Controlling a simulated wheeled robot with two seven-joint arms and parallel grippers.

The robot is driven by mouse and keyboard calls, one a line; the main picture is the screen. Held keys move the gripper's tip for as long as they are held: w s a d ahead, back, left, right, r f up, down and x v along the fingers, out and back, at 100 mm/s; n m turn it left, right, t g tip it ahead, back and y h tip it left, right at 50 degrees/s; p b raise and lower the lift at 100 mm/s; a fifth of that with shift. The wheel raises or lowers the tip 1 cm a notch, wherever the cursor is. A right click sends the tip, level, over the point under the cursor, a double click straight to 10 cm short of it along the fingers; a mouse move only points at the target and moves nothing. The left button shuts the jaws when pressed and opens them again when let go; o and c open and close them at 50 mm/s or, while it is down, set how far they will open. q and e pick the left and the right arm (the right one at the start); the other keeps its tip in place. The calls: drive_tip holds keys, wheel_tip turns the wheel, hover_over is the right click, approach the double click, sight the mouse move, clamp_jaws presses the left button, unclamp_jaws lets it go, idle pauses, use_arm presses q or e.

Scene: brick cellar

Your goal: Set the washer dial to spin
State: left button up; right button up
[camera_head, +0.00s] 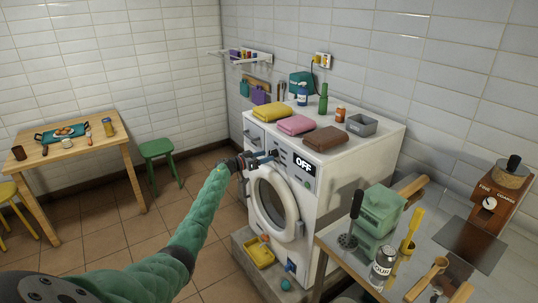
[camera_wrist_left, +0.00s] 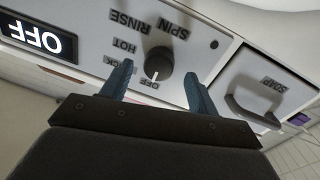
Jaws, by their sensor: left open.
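The white washer (camera_head: 338,191) stands against the wall, its round door shut. Its display (camera_head: 304,164) reads OFF, and the display also shows in the left wrist view (camera_wrist_left: 37,38). The dark round dial (camera_wrist_left: 159,61) appears upside down there, its pale mark toward the OFF label. HOT, RINSE and SPIN (camera_wrist_left: 167,26) are printed around it. My left gripper (camera_head: 268,157) is at the front panel, its two blue fingers (camera_wrist_left: 157,70) open on either side of the dial, with visible gaps. In the head view the gripper hides the dial. My right gripper is not in view.
The soap drawer (camera_wrist_left: 268,88) is beside the dial. Folded towels (camera_head: 297,125) and bottles stand on the washer. A wooden table (camera_head: 87,148) stands left.

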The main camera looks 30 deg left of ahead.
use_arm(q)
drive_tip(key=shift+x, duration=1.35)
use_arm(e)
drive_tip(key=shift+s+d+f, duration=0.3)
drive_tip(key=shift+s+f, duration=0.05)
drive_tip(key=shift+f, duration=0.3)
use_arm(q)
drive_tip(key=shift+c, duration=0.4)
drive_tip(key=c, duration=0.9)
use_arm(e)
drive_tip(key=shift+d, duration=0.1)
